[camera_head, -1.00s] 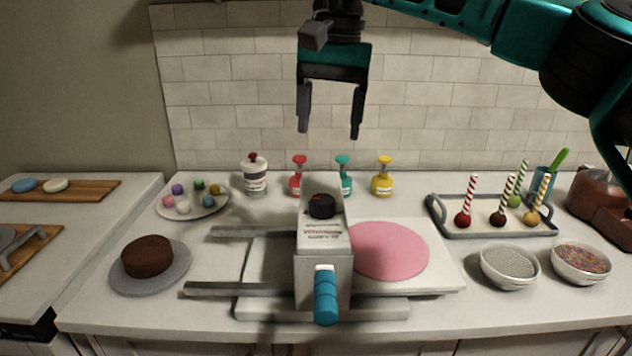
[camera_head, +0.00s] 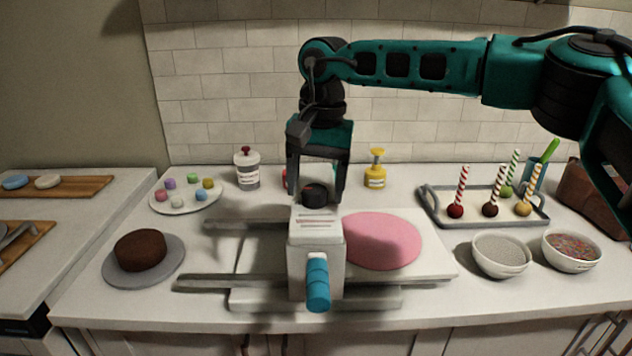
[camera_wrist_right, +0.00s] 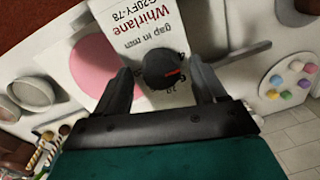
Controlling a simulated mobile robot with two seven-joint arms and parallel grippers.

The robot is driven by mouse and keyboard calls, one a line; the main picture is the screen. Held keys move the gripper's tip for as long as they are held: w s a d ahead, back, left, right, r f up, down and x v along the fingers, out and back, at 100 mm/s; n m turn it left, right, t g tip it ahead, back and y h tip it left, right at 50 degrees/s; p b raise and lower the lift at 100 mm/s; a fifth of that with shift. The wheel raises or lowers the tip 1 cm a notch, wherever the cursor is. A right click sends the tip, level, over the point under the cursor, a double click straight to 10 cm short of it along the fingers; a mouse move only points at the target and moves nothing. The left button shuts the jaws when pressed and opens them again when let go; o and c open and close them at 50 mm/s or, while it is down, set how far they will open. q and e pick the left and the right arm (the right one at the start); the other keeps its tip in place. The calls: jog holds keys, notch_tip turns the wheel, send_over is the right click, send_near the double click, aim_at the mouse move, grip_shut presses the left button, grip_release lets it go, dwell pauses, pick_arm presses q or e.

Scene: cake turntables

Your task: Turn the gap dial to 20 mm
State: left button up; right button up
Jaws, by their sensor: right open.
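The gap dial (camera_head: 314,194) is a black round knob on top of the white sheeter housing (camera_head: 316,236), which has a teal handle (camera_head: 318,286) at its front. My right gripper (camera_head: 316,196) points down with one finger on each side of the dial. In the right wrist view the dial (camera_wrist_right: 161,70) sits between the open fingers (camera_wrist_right: 163,88), with visible room on both sides. A red mark shows on the dial's edge. The printed words "gap in mm" are readable, but the scale numbers are mostly hidden by the dial and fingers. My left gripper is not seen.
A pink sheet (camera_head: 380,241) lies on the machine's white bed right of the housing. A yellow pump bottle (camera_head: 375,170) and a white jar (camera_head: 247,170) stand behind; the gripper hides other bottles. A cake-pop tray (camera_head: 437,212) and two bowls stand at right, a brown cake (camera_head: 140,250) at left.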

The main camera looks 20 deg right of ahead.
jog(key=shift+c, duration=0.4)
jog(key=c, duration=1)
